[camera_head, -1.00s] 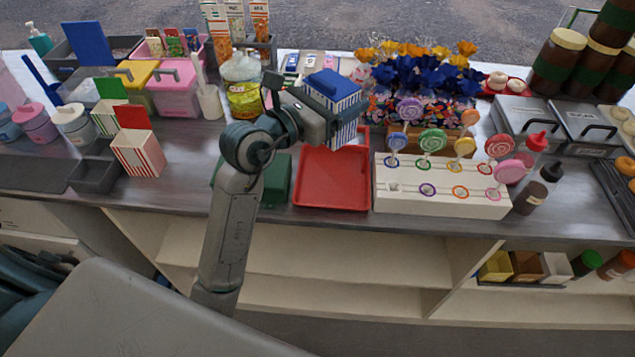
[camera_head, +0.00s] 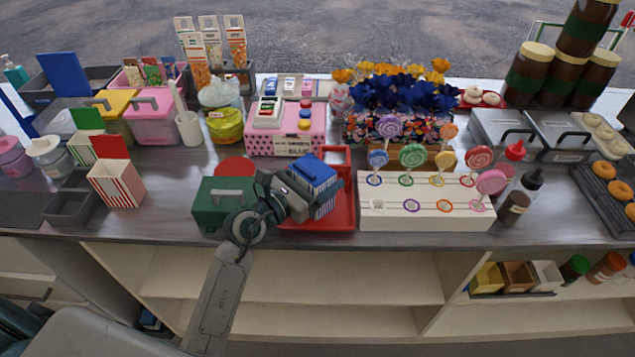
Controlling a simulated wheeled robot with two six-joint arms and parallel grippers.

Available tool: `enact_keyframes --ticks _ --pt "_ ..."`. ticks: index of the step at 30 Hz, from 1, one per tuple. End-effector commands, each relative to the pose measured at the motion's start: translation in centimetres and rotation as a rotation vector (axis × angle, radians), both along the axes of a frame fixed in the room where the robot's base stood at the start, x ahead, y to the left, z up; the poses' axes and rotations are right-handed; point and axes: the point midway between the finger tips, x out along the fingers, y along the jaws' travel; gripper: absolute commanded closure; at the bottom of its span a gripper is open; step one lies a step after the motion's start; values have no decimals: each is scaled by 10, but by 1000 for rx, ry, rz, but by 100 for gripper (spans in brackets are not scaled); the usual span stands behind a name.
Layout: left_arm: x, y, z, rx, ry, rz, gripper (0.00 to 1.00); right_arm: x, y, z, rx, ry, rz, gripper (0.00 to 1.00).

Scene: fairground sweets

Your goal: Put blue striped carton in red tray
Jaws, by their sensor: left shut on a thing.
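The blue striped carton (camera_head: 325,204) has a blue top and blue and white striped sides. My left gripper (camera_head: 312,186) is shut on it and holds it tilted over the red tray (camera_head: 346,214). The tray lies on the counter, and its left and middle parts are hidden by the gripper and carton. Whether the carton touches the tray floor cannot be told. My right gripper is not in view.
A green box (camera_head: 211,203) with a handle stands left of the tray. A white lollipop stand (camera_head: 425,217) is close on the right. Behind are a pink box (camera_head: 285,140) and a flower planter (camera_head: 400,105). A red striped carton (camera_head: 117,184) stands to the left.

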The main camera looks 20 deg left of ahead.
Motion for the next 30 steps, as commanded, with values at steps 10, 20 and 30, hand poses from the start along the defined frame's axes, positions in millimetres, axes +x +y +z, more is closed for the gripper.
enact_keyframes --ticks 10,20,30 --pt "0 0 -17 0 -1 0 45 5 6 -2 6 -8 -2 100" --pt "0 0 -20 0 -1 0 1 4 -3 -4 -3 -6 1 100" --pt "-1 0 -15 0 -1 0 1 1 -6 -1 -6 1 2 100"
